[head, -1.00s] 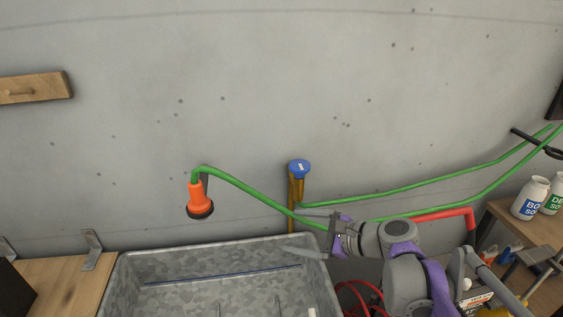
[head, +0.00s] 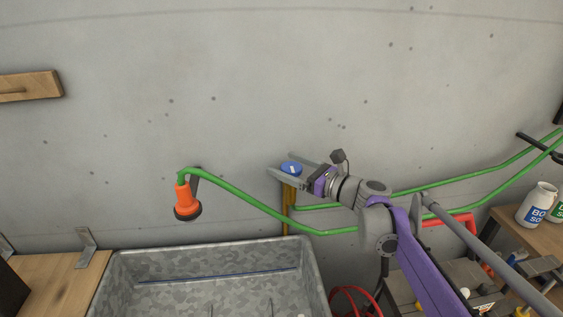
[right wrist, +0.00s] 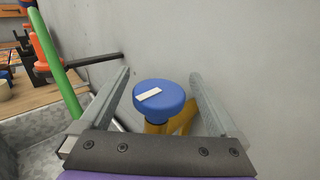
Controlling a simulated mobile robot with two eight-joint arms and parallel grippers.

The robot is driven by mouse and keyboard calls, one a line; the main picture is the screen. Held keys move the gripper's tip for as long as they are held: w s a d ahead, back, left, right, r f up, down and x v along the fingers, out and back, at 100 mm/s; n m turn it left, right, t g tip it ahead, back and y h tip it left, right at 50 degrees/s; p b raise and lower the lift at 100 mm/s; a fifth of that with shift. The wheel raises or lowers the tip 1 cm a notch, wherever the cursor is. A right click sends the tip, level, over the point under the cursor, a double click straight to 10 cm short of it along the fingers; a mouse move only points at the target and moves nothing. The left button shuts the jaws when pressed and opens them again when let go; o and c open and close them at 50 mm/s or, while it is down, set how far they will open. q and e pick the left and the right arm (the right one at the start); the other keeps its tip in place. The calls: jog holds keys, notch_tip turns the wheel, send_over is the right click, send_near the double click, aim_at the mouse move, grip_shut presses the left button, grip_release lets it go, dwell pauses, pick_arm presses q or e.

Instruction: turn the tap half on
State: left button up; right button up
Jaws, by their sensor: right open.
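The tap has a round blue knob (head: 291,169) with a white mark on top, above a yellow-brass pipe (head: 288,205) against the grey wall. My right gripper (head: 282,166) is open, with one finger on each side of the blue knob. In the right wrist view the knob (right wrist: 158,97) sits between the two grey fingers, with a visible gap on both sides. The white mark (right wrist: 148,95) lies tilted across the knob's top. My left gripper is not in view.
A galvanised trough (head: 205,283) stands below and left of the tap. A green hose (head: 245,202) runs along the wall to an orange spray nozzle (head: 186,198). A wooden bench with white bottles (head: 537,204) stands at the right.

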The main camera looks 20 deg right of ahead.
jog(key=shift+x, duration=0.95)
jog(key=shift+c, duration=0.2)
jog(key=c, duration=1.3)
jog(key=shift+a+n+g+y, duration=0.1)
jog(key=shift+n+g+y, duration=0.2)
jog(key=shift+n+y, duration=0.15)
jog(key=shift+s+a+n+g+y+p, duration=0.25)
jog(key=shift+s+n+g+y+p, duration=0.25)
jog(key=shift+n+g+y, duration=1.35)
jog(key=shift+s+a+n+g+y+p, duration=0.25)
jog(key=shift+n+g+y+p, duration=0.55)
jog(key=shift+n+g, duration=1.2)
jog(key=shift+s+a+n+g+y+p, duration=0.2)
jog(key=shift+s+n+g+y+p, duration=0.3)
jog(key=shift+n+g+y, duration=1.5)
jog(key=shift+m+g+h, duration=0.6)
jog(key=shift+m+g, duration=0.2)
jog(key=shift+g, duration=0.05)
